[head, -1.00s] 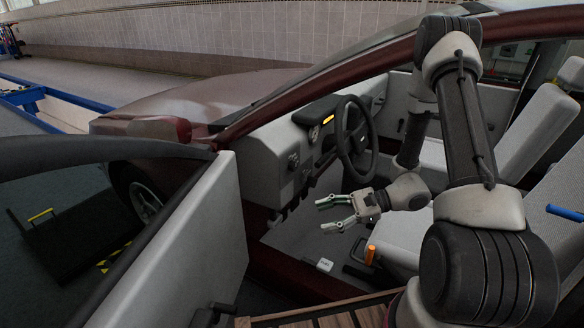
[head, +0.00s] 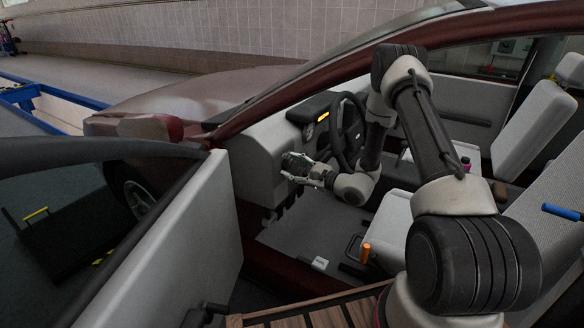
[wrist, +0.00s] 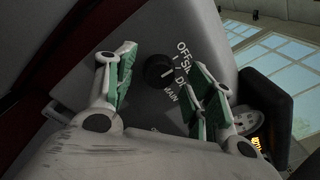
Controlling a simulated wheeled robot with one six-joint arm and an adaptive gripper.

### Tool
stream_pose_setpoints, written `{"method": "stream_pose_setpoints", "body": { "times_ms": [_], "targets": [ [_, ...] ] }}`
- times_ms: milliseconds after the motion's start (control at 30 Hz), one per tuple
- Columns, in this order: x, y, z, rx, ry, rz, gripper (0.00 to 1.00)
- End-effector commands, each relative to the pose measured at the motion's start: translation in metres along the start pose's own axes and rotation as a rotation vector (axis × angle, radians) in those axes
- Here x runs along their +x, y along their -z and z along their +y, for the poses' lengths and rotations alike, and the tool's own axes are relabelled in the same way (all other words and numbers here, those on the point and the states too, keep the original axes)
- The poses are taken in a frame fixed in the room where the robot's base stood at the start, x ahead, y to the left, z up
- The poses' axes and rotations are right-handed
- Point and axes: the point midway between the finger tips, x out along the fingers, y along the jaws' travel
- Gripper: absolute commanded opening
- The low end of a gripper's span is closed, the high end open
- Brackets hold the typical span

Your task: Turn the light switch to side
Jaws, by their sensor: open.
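The light switch (wrist: 159,71) is a round black knob on the grey dashboard panel, seen in the wrist view. Printed labels beside it read "OFF", "SIDE" in part, a partly hidden word starting with D, and "MAIN". My gripper (wrist: 160,88) is open, with its green-padded fingers on either side of the knob. I cannot tell whether they touch it. In the head view my gripper (head: 290,168) is at the dashboard left of the steering wheel (head: 348,130), and it hides the knob there.
The open car door (head: 180,240) stands to the left. The seat (head: 540,130) is at the right. An orange-handled lever (head: 366,252) and a small white box (head: 319,263) are low by the seat and floor. The instrument display (head: 322,116) is above the gripper.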

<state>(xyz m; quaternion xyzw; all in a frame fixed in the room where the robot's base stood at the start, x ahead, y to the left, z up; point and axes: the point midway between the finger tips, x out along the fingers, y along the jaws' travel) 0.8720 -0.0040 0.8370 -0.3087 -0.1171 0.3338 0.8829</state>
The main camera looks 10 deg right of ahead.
Motion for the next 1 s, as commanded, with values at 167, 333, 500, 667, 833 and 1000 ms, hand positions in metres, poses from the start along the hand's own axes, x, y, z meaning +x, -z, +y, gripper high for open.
{"method": "stream_pose_setpoints", "body": {
  "times_ms": [167, 333, 500, 667, 833, 1000],
  "targets": [
    [0.0077, 0.0001, 0.0002, 0.001, 0.0, 0.001, 0.54],
    [0.0077, 0.0001, 0.0002, 0.001, 0.0, 0.001, 0.54],
    [0.0076, 0.0, 0.0001, 0.001, 0.0, 0.001, 0.27],
    [0.0075, 0.0, 0.0002, 0.001, -0.001, 0.001, 0.08],
    [0.0075, -0.0002, 0.0003, 0.011, -0.001, 0.001, 0.08],
    [0.0074, -0.0003, 0.0, 0.064, -0.003, 0.003, 0.08]
  ]
}}
